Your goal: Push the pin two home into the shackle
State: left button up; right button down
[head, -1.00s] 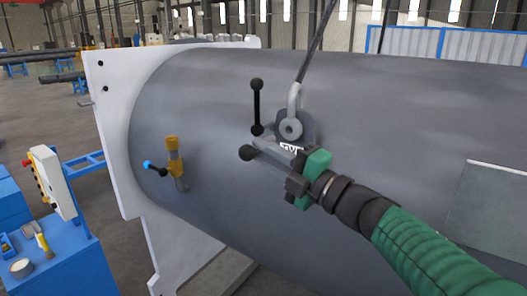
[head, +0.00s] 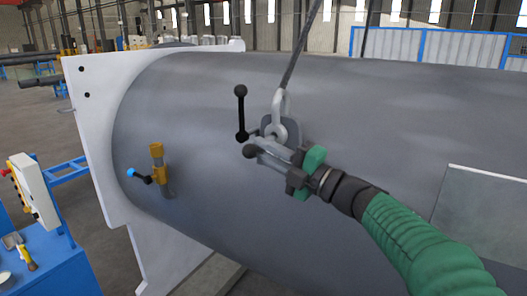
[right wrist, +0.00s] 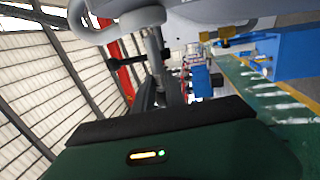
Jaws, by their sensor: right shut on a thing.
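The grey shackle (head: 279,104) hangs on a dark sling against the big grey shell (head: 370,120). A black bar handle with knobs (head: 241,113) stands upright just left of the shackle's lug; I take it for the handle of pin two. My right gripper (head: 262,150) reaches in from the lower right, with its fingers just below and left of the shackle eye, shut on the pin. A black knob (head: 249,152) shows at its fingertips. The pin's shaft and its depth in the shackle are mostly hidden. The right wrist view shows the shackle's curve (right wrist: 92,22) and the black bar (right wrist: 127,60). My left gripper is out of view.
A white flange plate (head: 92,130) borders the shell on the left. A brass fitting with a blue-tipped handle (head: 157,165) sticks out of the shell. A blue bench with a control box (head: 35,190) stands at lower left. A grey plate (head: 485,210) is at right.

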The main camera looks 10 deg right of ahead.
aim_at(271, 140)
jog(key=shift+s+r, duration=0.1)
jog(key=shift+r, duration=0.05)
dwell(0.4)
dwell(0.4)
jog(key=shift+b, duration=0.4)
dwell(0.4)
jog(key=shift+d, duration=0.1)
dwell(0.3)
jog(key=shift+w+d+p, duration=0.8)
jog(key=shift+w+d, duration=0.7)
jog(key=shift+w, duration=0.15)
jog(key=c, duration=1.3)
grip_release()
jog(key=shift+a, duration=0.1)
